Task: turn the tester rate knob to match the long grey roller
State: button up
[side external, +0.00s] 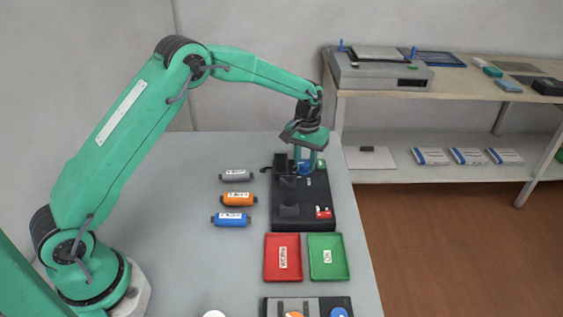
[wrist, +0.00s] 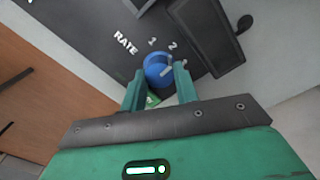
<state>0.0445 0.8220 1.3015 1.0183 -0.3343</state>
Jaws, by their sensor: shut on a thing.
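The black tester (side external: 289,222) stands near the right side of the table. Its blue rate knob (side external: 306,168) is at the far end. In the wrist view the knob (wrist: 156,66) sits beside the printed word RATE, with the numbers 1 and 2 around it; any further marking is hard to read. A pale line shows on the knob, but its exact setting is unclear. My gripper (wrist: 160,84) is shut on the knob, one finger at each side. It also shows above the tester in the side view (side external: 306,160). A grey roller (side external: 236,176) lies left of the tester.
An orange roller (side external: 238,199) and a blue roller (side external: 230,219) lie in front of the grey one. A red tray (side external: 270,274) and a green tray (side external: 342,274) stand before the tester.

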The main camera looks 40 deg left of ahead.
aim_at(305, 162)
jog(key=m, duration=0.7)
jog(key=shift+d+r, duration=0.1)
dwell(0.4)
jog(key=o, duration=0.7)
jog(key=shift+r, duration=0.1)
jog(key=shift+r, duration=3.8)
